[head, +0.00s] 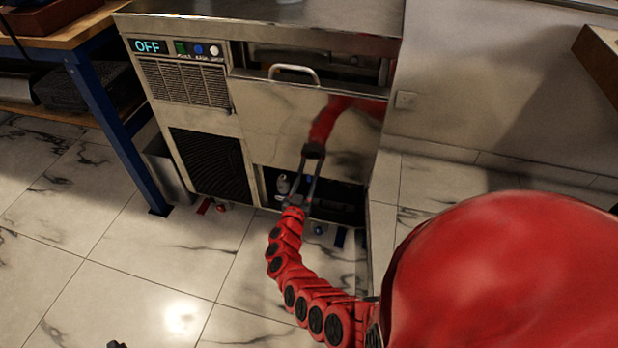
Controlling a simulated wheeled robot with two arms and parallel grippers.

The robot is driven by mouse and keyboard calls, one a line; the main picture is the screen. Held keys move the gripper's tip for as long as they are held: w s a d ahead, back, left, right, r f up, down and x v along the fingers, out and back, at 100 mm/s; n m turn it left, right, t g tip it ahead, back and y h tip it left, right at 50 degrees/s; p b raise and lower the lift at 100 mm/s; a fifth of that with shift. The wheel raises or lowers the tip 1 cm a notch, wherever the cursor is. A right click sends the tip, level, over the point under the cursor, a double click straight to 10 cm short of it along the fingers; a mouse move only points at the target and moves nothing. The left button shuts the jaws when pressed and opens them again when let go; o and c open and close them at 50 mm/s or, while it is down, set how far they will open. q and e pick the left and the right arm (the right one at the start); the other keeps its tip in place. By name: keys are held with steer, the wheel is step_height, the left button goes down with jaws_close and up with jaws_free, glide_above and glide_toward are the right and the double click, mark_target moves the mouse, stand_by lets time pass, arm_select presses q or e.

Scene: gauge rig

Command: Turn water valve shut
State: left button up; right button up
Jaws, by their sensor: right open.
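A steel machine (310,125) with an open lower bay (345,200) stands ahead. A small pale fitting (283,185) shows in the bay behind my right gripper; I cannot tell if it is a valve. A red flat piece (204,206) with a red round part beside it is near the floor at left. A blue flat piece (340,237) and a blue round part (318,230) are at right. Which one is the water valve is unclear. My right gripper (311,162) is open and empty, in front of the bay, fingers pointing toward the machine. A dark bit at the bottom edge (117,345) may be my left gripper.
The display (150,46) reads OFF, with several buttons beside it. A handle (294,71) is on the front panel, which mirrors my red arm. A blue-legged bench (105,115) stands left and a wall (480,90) right. The marble floor (120,270) is clear in front.

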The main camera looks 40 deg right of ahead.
mark_target(309, 181)
steer(key=shift+b+x, duration=0.7)
steer(key=shift+x, duration=1.55)
steer(key=shift+c, duration=0.2)
jaws_close()
